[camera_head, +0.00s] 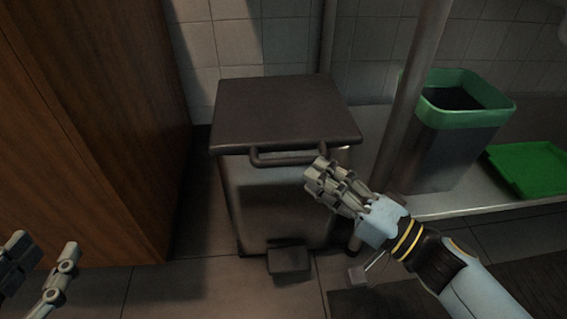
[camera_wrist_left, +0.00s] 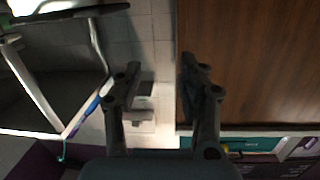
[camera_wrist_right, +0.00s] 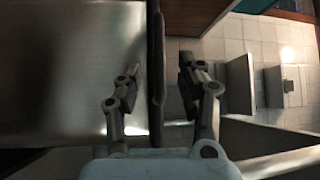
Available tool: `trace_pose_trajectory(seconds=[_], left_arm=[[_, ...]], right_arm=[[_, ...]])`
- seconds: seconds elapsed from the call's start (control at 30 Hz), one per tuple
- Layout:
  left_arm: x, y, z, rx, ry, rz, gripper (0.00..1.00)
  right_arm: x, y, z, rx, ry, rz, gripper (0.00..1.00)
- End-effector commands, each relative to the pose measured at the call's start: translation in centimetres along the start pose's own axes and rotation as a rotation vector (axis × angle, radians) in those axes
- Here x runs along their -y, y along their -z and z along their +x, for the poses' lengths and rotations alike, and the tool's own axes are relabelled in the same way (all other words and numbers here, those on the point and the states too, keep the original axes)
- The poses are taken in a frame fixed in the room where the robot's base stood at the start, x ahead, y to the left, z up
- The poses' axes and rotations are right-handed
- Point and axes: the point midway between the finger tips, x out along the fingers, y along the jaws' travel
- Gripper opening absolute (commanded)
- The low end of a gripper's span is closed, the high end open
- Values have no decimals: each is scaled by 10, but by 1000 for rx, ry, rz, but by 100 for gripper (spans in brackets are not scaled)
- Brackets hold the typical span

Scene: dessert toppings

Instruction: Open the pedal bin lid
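The pedal bin (camera_head: 280,195) stands on the floor with its dark lid (camera_head: 285,108) down. A bar handle (camera_head: 285,158) runs along the lid's front edge, and a dark pedal (camera_head: 289,260) sticks out at the base. My right gripper (camera_head: 320,175) is open at the right end of the handle. In the right wrist view a dark bar (camera_wrist_right: 156,75), apparently the handle, lies between the parted fingers of this gripper (camera_wrist_right: 157,85); contact cannot be told. My left gripper (camera_head: 42,250) is open and empty at the lower left, and also shows in the left wrist view (camera_wrist_left: 160,75).
A wooden cabinet (camera_head: 90,110) stands close on the left. A grey pole (camera_head: 405,100) rises right of the bin. Behind it are a bin with a green liner (camera_head: 440,150) and a green tray (camera_head: 530,170) on a low shelf. Floor in front is partly clear.

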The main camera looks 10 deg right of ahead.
Motion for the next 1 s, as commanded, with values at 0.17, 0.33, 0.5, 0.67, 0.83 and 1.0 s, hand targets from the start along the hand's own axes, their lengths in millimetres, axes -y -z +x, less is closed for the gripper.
trace_pose_trajectory(seconds=[0.17, 0.33, 0.5, 0.67, 0.83, 1.0], left_arm=[[1, 34, 14, -144, -1, 14, 40], [2, 60, 21, -249, -3, 25, 40], [2, 73, 23, -300, -4, 30, 40], [2, 75, 23, -308, -4, 31, 40], [2, 75, 23, -307, -4, 31, 40], [2, 75, 23, -307, -3, 31, 40]], right_arm=[[-2, 0, 35, -2, 2, 2, 38], [-2, -1, 58, -1, -1, 2, 38], [-1, 0, 69, 0, -2, 2, 38], [-1, 0, 70, 0, -2, 2, 38], [-1, 0, 70, 0, -2, 2, 32], [-1, 0, 70, 0, -2, 2, 9]])
